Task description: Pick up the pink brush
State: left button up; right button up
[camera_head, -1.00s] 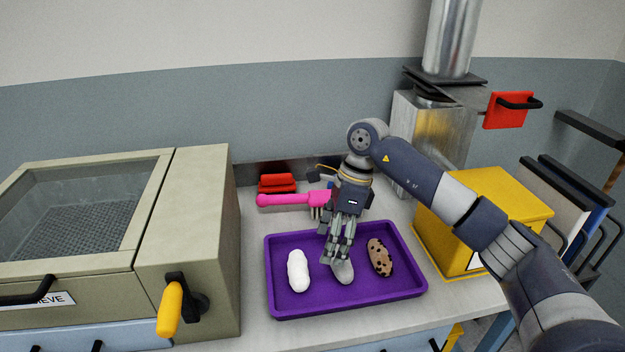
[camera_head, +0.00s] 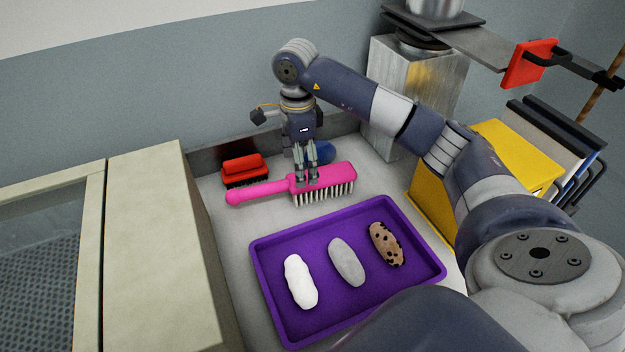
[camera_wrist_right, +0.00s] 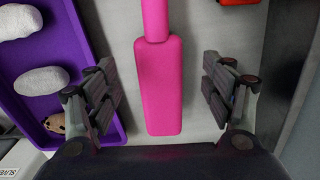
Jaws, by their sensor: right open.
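The pink brush (camera_head: 325,176) lies on the counter behind the purple tray, bristles toward the front, its handle pointing left. My right gripper (camera_head: 306,180) points down over the head of the brush in the head view. In the right wrist view the pink brush (camera_wrist_right: 160,85) runs between the two spread fingers of my right gripper (camera_wrist_right: 168,92), with a gap on each side. The fingers do not touch it there. My left gripper is not in view.
A purple tray (camera_head: 262,268) in front holds white, grey and speckled rolls. A red brush (camera_head: 243,168) lies behind the pink handle, and a blue object (camera_head: 326,152) sits behind the gripper. A yellow box (camera_head: 432,195) stands right; a beige machine (camera_head: 150,240) stands left.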

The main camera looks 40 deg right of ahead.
aim_at(295, 189)
jog(key=shift+w+f, duration=0.1)
jog(key=shift+f, duration=0.5)
jog(key=f, duration=0.1)
jog(key=f+p, duration=0.2)
jog(key=f, duration=0.1)
jog(key=shift+s+d, duration=0.15)
jog(key=shift+s, duration=0.1)
jog(key=shift+f, duration=0.3)
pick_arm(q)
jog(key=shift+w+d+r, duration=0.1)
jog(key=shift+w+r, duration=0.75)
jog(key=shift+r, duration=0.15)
pick_arm(e)
jog(key=shift+w, duration=0.1)
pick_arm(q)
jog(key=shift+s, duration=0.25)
pick_arm(e)
jog(key=c, duration=1.3)
